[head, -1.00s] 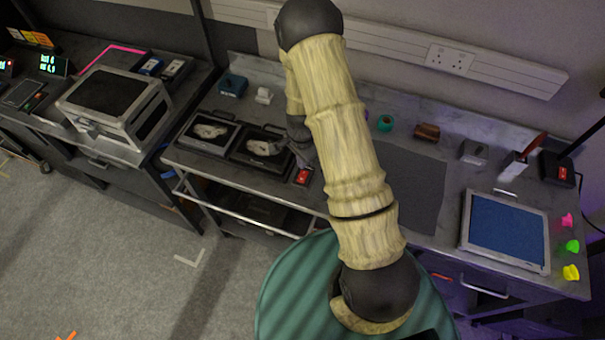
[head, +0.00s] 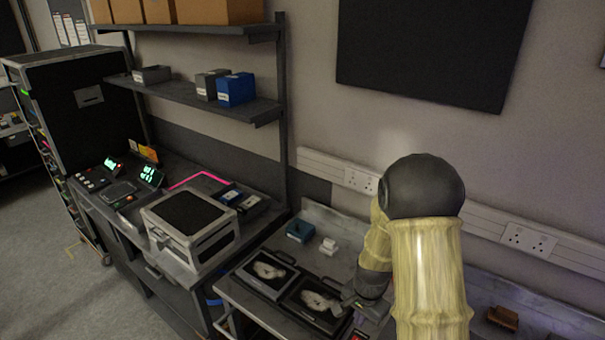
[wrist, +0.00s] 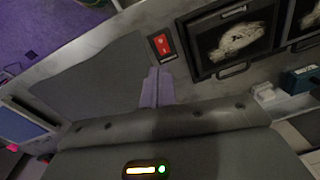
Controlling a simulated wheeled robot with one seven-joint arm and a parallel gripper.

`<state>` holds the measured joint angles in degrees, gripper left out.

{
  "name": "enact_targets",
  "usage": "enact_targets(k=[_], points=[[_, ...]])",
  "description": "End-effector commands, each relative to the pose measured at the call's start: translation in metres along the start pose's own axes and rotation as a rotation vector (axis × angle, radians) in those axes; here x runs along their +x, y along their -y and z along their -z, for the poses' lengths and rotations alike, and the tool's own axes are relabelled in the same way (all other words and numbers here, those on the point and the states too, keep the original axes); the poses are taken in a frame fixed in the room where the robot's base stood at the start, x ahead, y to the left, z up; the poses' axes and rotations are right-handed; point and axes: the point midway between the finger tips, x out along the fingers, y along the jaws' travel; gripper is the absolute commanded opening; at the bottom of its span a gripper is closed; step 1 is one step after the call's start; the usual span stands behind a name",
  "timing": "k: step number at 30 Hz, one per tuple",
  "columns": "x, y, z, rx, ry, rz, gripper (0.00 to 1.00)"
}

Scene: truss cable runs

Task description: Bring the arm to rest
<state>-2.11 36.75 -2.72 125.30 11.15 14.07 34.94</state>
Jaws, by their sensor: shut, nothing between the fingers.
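My gripper (head: 366,304) hangs over the workbench at the right edge of the second dark tray in the head view. In the wrist view its two fingers (wrist: 155,87) are together with nothing between them. They point toward the bench beside a small red switch box (wrist: 162,45). My arm is bent, with its dark elbow high in front of the wall in the head view. It hides part of the bench behind it.
Two dark trays with pale pieces (head: 268,275) (head: 335,317) lie on the bench, near a teal block (head: 300,231) and a white item (head: 328,246). A bare grey mat (wrist: 95,80) lies beside the switch. A silver-edged case (head: 192,228) stands left. Shelves (head: 200,88) rise behind.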

Motion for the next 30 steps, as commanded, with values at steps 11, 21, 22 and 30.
enact_targets(k=[11,21,22,30], points=[[-0.075,-0.04,-0.041,-0.459,-0.082,0.053,0.0],[-0.106,-0.081,-0.077,-0.782,-0.157,0.048,0.0],[-0.107,-0.083,-0.078,-0.791,-0.158,0.047,0.0],[-0.108,-0.083,-0.079,-0.801,-0.158,0.045,0.0]])
